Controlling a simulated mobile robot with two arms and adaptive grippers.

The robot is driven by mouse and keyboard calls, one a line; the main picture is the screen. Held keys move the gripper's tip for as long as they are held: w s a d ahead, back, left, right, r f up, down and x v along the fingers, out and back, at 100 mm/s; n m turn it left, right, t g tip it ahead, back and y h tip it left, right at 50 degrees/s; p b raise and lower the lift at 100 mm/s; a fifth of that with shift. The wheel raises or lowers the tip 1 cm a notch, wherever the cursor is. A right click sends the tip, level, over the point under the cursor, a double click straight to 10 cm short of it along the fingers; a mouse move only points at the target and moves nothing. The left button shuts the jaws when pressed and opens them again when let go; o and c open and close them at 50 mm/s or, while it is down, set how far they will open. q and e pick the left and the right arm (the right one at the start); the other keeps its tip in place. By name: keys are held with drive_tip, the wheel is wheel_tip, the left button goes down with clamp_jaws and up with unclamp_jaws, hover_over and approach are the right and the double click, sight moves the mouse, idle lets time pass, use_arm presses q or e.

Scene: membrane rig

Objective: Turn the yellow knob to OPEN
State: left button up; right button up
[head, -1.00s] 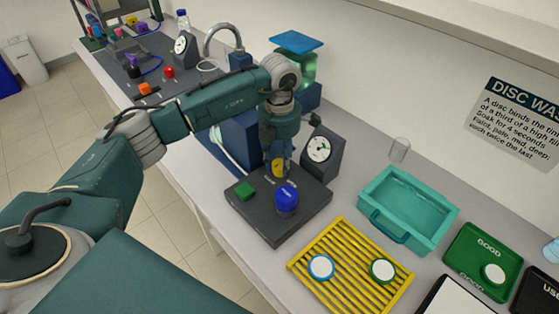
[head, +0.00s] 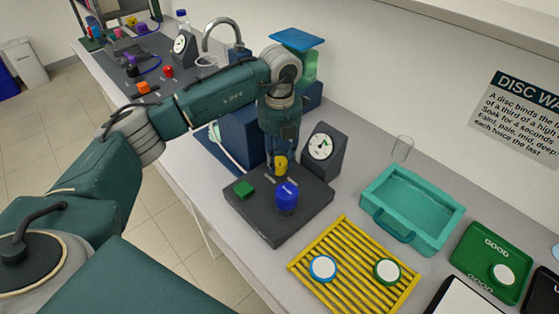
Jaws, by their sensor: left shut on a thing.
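The yellow knob (head: 281,166) stands on the back part of a dark control block (head: 268,227), beside a green knob or button (head: 243,189) and a blue knob (head: 287,197). My left gripper (head: 281,172) points straight down over the yellow knob and is shut on it. The fingers partly cover the knob, and the markings around it are too small to read. My right gripper does not show.
A dial gauge (head: 321,147) stands just right of the gripper, close behind the block. A yellow slatted rack (head: 342,226) with two discs is in front. A teal basin (head: 413,210) and a green tray (head: 491,262) lie to the right.

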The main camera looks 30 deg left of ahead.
sight(280, 161)
use_arm(q)
drive_tip(key=n, duration=0.4)
drive_tip(key=shift+w+n+b, duration=0.1)
drive_tip(key=shift+n+b, duration=0.2)
drive_tip(key=shift+b, duration=0.1)
drive_tip(key=shift+r+n, duration=0.1)
drive_tip(key=shift+n, duration=1.7)
drive_tip(key=o, duration=1.2)
drive_tip(key=shift+c, duration=0.2)
wheel_tip(280, 161, up, 12)
